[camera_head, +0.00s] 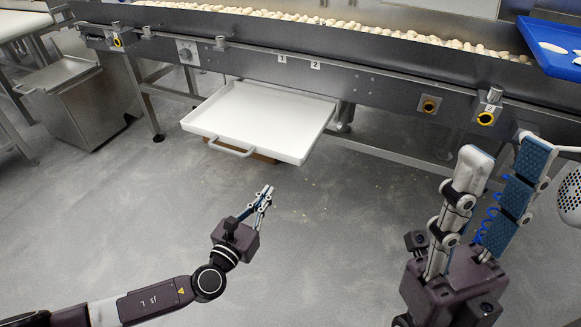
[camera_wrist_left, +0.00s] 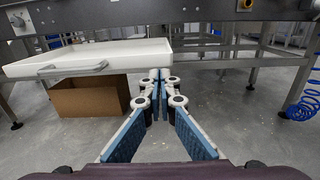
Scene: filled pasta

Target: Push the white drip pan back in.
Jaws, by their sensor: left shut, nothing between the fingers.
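The white drip pan (camera_head: 262,120) sticks out from under the conveyor frame, with a grey handle (camera_head: 231,150) on its front edge. It also shows in the left wrist view (camera_wrist_left: 100,55), at upper left, with its handle (camera_wrist_left: 72,69) toward me. My left gripper (camera_head: 267,190) is shut and empty, in front of and below the pan, apart from it. Its closed fingertips (camera_wrist_left: 160,75) show in the left wrist view, right of the handle. My right gripper (camera_head: 503,152) is open at the right, its fingers wide apart, with nothing between them.
A conveyor (camera_head: 330,68) carrying filled pasta runs across the back. A cardboard box (camera_wrist_left: 92,97) stands under the pan. A steel bin (camera_head: 85,105) is at left. A blue tray (camera_head: 553,62) is at upper right. The floor (camera_head: 330,240) between my arms is clear.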

